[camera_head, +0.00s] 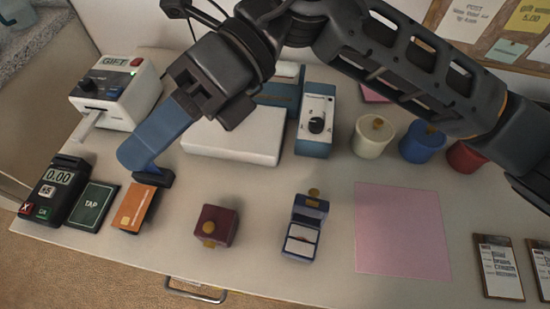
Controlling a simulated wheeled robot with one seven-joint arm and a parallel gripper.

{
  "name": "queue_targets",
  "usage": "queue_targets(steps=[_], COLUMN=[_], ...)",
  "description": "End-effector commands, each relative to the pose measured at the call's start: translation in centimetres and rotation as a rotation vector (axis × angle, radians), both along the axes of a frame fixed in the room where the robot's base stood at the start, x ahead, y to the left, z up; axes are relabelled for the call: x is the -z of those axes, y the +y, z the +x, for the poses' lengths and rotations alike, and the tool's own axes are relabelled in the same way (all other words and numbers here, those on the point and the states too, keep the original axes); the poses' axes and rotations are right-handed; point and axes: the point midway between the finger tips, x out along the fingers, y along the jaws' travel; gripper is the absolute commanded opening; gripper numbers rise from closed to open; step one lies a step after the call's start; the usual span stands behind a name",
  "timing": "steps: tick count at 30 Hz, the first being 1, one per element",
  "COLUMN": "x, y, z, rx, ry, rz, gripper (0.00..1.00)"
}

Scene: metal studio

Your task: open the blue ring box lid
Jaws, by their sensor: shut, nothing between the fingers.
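The blue ring box (303,228) stands on the table right of centre, near the front edge. Its lid (310,206), with a gold knob on it, is raised at the back, and a white inside shows in the front part.
A dark red box (216,226) with a gold knob stands between my gripper and the blue box. A pink sheet (402,232) lies right of the blue box. A card reader (52,188) and TAP pad (91,207) are at the left. Lidded pots (422,143) stand behind.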

Motion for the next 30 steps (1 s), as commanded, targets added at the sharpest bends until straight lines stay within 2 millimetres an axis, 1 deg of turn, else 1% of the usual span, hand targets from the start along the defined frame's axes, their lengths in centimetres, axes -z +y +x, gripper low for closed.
queue_targets(steps=[1,2,3,5,6,7,8,9,12,15,18,21,26,30], x=[1.5,2.5,3.7,5.3,6.2,6.8,7.3,7.8,8.5,8.6,8.7,9.1,10.9,13.3], y=[-1.5,-2.5,-3.9,-6.4,-8.1,-9.5,-10.9,-12.7,-16.7,-19.6,-21.2,-21.7,-21.4,-21.0], z=[1.5,2.2,3.3,5.1,6.3,7.2,8.0,9.2,11.4,12.9,13.6,13.7,12.8,11.7], rx=[-0.007,-0.013,-0.022,-0.031,-0.035,-0.038,-0.041,-0.043,-0.048,-0.05,-0.052,-0.051,-0.052,-0.053], ry=[-0.066,-0.103,-0.15,-0.214,-0.253,-0.28,-0.305,-0.335,-0.392,-0.426,-0.443,-0.448,-0.446,-0.444], rz=[-0.091,-0.146,-0.219,-0.33,-0.403,-0.456,-0.507,-0.571,-0.707,-0.801,-0.852,-0.869,-0.867,-0.864], gripper=[0.0,0.0,0.0,0.0,0.0,0.0,0.0,0.0,0.0,0.0,0.0,0.0,0.0,0.0])
